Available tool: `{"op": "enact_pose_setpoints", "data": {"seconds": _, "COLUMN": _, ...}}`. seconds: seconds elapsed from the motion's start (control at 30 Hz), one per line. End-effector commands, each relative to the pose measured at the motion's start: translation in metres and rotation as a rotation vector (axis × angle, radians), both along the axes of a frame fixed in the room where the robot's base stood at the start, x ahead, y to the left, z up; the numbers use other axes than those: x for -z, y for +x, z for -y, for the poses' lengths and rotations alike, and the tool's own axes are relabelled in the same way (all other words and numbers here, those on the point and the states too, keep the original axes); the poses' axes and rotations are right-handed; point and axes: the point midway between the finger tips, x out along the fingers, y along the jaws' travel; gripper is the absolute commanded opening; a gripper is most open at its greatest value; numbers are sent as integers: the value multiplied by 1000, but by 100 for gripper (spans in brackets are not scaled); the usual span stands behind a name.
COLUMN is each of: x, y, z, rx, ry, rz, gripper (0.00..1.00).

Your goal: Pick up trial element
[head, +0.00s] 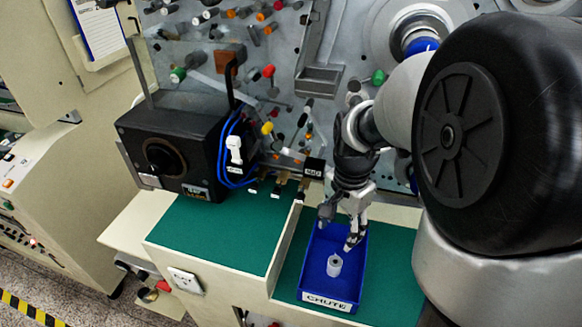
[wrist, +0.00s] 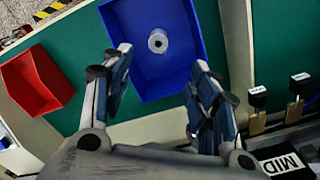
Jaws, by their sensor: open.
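The trial element is probably the small grey-white cylinder (head: 334,265) with a hole in its top, standing upright in a blue bin (head: 311,283) labelled CHUTE. In the wrist view the cylinder (wrist: 158,41) stands near the far part of the blue bin (wrist: 128,25). My gripper (head: 336,236) is above the back part of the bin, apart from the cylinder. In the wrist view my gripper (wrist: 158,68) has its two fingers spread wide, with nothing between them, and the cylinder lies ahead of the fingertips.
A red bin (wrist: 38,80) sits on the green mat at the left of the wrist view. A black box (head: 175,150) with a dial and blue cables stands at the left. A machine panel (head: 260,45) with coloured knobs rises behind. The green mat (head: 215,230) left of the divider is clear.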

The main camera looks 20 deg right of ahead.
Motion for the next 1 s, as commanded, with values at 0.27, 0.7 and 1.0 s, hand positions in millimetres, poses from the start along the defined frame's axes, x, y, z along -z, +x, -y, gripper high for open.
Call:
{"op": "enact_pose_setpoints", "data": {"seconds": 0.27, "x": 61, "y": -1, "z": 0, "rx": 2, "ry": 2, "rz": -6, "gripper": 54}}
{"op": "enact_pose_setpoints", "data": {"seconds": 0.7, "x": 118, "y": 0, "z": 0, "rx": 0, "ry": 0, "rz": -2, "gripper": 54}}
{"op": "enact_pose_setpoints", "data": {"seconds": 1.0, "x": 152, "y": 0, "z": 7, "rx": 2, "ry": 1, "rz": -5, "gripper": 54}}
